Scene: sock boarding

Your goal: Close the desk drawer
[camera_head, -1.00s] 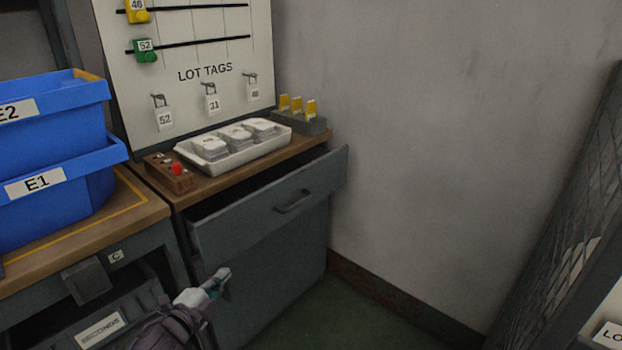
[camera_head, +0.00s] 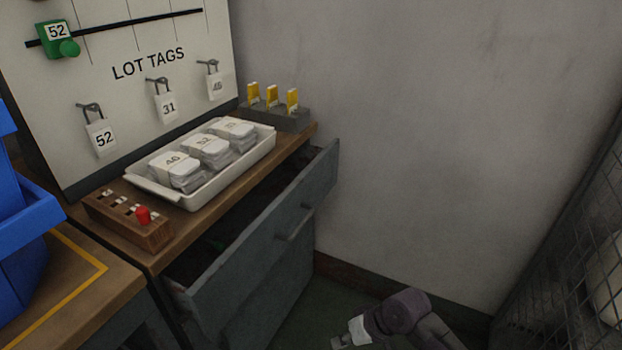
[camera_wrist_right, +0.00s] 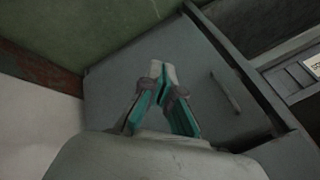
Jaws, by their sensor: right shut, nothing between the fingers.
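The grey desk drawer (camera_head: 262,245) is pulled open under the wooden top, with a dark gap behind its front. Its bar handle (camera_head: 295,223) is on the front face. My right gripper (camera_head: 340,342) is at the bottom edge of the head view, low and in front of the drawer, apart from it. In the right wrist view my right gripper (camera_wrist_right: 160,70) is shut and empty, its teal-edged fingers together. Behind them is a grey cabinet panel (camera_wrist_right: 120,95) with a handle (camera_wrist_right: 225,92). My left gripper is not in view.
On the desk top stand a white tray (camera_head: 150,188) of packs, a wooden block with a red peg (camera_head: 143,214) and a grey holder with yellow tags (camera_head: 285,118). Blue bins (camera_head: 30,225) are at left, a mesh panel (camera_head: 565,300) at right. Floor before the drawer is clear.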

